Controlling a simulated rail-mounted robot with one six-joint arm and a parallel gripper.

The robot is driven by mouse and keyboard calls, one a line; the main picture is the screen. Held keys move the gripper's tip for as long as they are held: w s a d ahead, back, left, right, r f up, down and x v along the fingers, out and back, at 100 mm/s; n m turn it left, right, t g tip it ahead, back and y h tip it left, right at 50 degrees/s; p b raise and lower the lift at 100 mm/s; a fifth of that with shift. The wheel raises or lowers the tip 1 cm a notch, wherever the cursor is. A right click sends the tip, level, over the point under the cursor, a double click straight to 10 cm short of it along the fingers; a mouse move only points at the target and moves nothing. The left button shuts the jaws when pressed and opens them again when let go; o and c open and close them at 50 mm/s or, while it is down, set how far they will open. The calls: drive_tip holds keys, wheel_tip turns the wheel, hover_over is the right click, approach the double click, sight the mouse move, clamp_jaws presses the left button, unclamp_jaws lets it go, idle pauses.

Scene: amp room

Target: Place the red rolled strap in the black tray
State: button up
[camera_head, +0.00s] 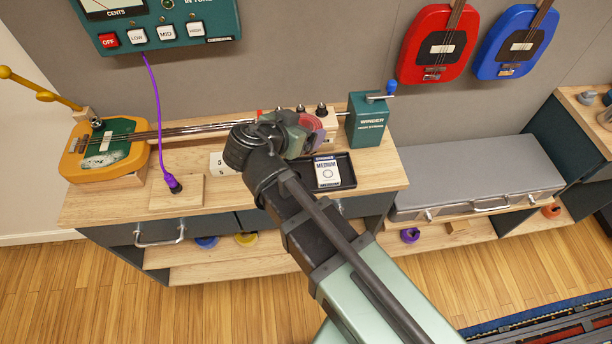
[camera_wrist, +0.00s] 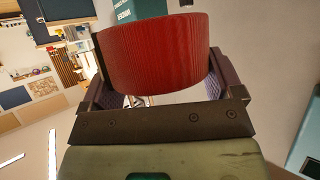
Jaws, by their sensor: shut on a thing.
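The red rolled strap (camera_wrist: 155,52) fills the top middle of the wrist view, between the two dark fingers of my gripper (camera_wrist: 157,78). The gripper is shut on it. In the head view the strap (camera_head: 312,124) shows as a small red-pink shape beside my gripper (camera_head: 300,136), over the back of the wooden bench. The black tray (camera_head: 348,182) lies on the bench just in front of and below the gripper. A white packet marked MEDIUM is in the tray. My arm hides the tray's left part.
A teal winder box (camera_head: 367,120) with a blue-knobbed crank stands right of the tray. A yellow guitar (camera_head: 88,163) lies at the left, its neck running behind my gripper. A purple cable's plug (camera_head: 174,187) is on a wooden block. A grey case (camera_head: 470,172) lies to the right.

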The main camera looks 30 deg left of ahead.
wheel_tip(320, 180, down, 13)
drive_tip(key=b, duration=1)
drive_tip(key=shift+f+b, duration=0.2)
drive_tip(key=shift+b, duration=0.1)
drive_tip(key=shift+d+r, duration=0.1)
drive_tip(key=shift+r, duration=0.2)
drive_tip(key=shift+c, duration=0.2)
drive_tip(key=o, duration=0.8)
drive_tip(key=p+v, duration=0.6)
drive_tip(key=v, duration=0.6)
